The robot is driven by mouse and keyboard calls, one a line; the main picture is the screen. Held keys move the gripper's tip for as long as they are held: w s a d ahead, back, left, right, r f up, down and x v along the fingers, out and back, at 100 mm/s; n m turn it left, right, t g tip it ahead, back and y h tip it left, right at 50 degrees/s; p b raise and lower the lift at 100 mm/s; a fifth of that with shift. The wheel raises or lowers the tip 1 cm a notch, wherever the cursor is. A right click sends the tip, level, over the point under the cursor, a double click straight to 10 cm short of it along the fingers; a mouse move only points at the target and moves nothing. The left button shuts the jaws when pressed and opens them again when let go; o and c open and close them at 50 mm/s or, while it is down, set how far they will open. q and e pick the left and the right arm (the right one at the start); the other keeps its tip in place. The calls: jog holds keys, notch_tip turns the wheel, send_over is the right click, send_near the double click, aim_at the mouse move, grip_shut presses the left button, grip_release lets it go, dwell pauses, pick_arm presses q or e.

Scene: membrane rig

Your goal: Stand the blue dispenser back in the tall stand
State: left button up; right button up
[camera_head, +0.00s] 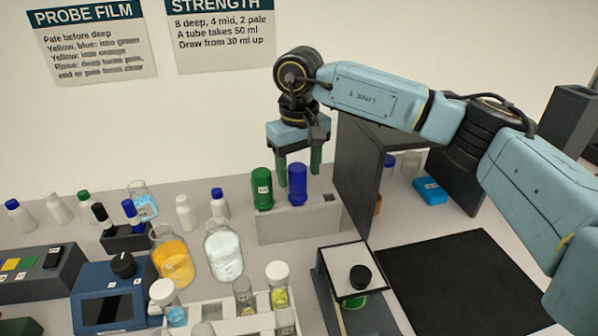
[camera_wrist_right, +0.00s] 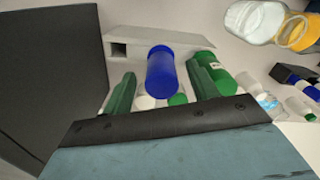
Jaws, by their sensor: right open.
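The blue dispenser (camera_head: 297,185) stands upright in the tall grey stand (camera_head: 300,226), to the right of a green dispenser (camera_head: 262,188). A square hole to its right in the stand is empty. My right gripper (camera_head: 298,167) is open and points down by the blue dispenser's upper part. In the right wrist view the blue dispenser (camera_wrist_right: 161,72) shows between the two green fingers (camera_wrist_right: 160,72), with a gap on each side. The stand (camera_wrist_right: 175,40) and its empty hole show beyond. The dispenser's lower end is hidden. My left gripper is not in view.
A dark upright panel (camera_head: 357,175) stands right of the stand. Flasks with orange (camera_head: 172,258) and clear liquid (camera_head: 224,252) stand at front left. A black mat (camera_head: 455,285) lies clear at right.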

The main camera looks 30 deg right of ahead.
notch_tip(320, 180, up, 12)
jog(key=shift+r, duration=0.15)
jog(key=shift+s, duration=0.15)
